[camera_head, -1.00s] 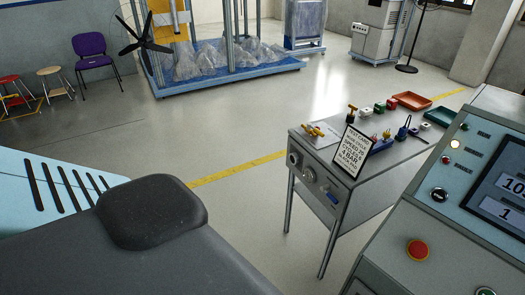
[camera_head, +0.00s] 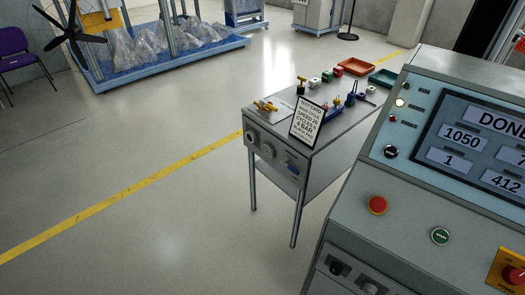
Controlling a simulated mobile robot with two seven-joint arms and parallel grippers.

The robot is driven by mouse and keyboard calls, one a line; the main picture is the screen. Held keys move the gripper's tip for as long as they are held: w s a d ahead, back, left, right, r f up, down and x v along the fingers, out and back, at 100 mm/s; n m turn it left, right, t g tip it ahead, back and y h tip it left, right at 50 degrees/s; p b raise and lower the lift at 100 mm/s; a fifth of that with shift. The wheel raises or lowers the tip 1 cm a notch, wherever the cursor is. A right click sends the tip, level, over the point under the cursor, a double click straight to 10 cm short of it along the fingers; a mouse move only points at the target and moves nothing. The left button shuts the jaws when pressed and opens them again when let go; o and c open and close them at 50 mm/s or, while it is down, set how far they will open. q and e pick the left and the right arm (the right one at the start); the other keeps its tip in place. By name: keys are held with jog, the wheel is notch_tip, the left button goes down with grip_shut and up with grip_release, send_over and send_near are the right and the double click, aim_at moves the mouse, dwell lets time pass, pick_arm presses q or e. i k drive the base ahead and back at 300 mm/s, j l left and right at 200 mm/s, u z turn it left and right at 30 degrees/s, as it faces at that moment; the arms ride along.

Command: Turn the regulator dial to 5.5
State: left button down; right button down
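No label reading "regulator" is legible, so I cannot tell for sure which control is the regulator dial. A round knob-like dial (camera_head: 268,151) sits on the front panel of the small grey bench, with a smaller round fitting (camera_head: 250,137) to its left and a blue part (camera_head: 292,168) to its right. No scale or pointer is readable. A test card (camera_head: 307,122) on the bench top shows "4 BAR". Neither of my grippers is in view.
The control console (camera_head: 350,205) fills the right, with a screen (camera_head: 480,150) reading "DONE", a red button (camera_head: 377,205) and a green button (camera_head: 440,236). Small fittings and trays (camera_head: 350,66) lie on the bench (camera_head: 265,108). Floor left of the bench is clear.

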aim_at(250, 136)
jog(key=i+j+z, duration=0.1)
jog(key=i+z, duration=0.3)
jog(key=i+j+z, duration=0.2)
jog(key=i+z, duration=0.2)
